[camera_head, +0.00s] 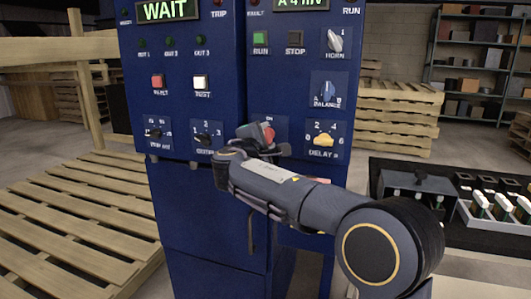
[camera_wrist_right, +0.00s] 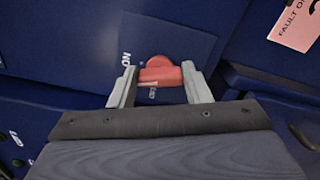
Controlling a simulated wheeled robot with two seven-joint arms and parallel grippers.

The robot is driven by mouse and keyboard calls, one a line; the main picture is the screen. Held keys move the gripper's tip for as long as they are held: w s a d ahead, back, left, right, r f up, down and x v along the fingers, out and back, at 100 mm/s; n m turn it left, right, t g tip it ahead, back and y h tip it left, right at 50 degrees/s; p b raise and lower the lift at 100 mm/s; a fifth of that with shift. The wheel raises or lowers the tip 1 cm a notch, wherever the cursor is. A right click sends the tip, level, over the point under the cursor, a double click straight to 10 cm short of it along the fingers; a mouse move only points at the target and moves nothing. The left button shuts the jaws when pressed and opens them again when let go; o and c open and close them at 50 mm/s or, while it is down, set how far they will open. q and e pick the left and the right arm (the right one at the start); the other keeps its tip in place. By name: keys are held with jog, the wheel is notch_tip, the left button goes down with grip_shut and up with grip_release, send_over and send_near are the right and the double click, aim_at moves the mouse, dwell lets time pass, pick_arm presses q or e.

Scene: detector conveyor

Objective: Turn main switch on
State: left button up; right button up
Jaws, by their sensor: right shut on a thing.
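The main switch is a red rotary knob (camera_wrist_right: 160,72) on a plate of the blue cabinet. It also shows in the head view (camera_head: 268,133), partly hidden behind my right gripper. An "ON" label is beside it in the wrist view, and a second label below it is partly covered. My right gripper (camera_wrist_right: 159,76) has one finger on each side of the knob and is shut on it. In the head view my right gripper (camera_head: 258,138) reaches the cabinet from the lower right. My left gripper is not in view.
The blue cabinet (camera_head: 205,230) carries other controls close by: the yellow delay knob (camera_head: 323,139), the balance knob (camera_head: 328,92) and several buttons. Its display (camera_head: 166,10) reads WAIT. Wooden pallets (camera_head: 70,215) lie at left. A dark table (camera_head: 400,165) with parts stands at right.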

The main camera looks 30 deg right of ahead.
jog(key=shift+f+m+b, duration=0.2)
jog(key=shift+m+b, duration=1.75)
jog(key=shift+m, duration=0.05)
jog(key=o, duration=1)
jog(key=shift+r, duration=0.1)
jog(key=v, duration=0.8)
jog(key=shift+d, duration=0.1)
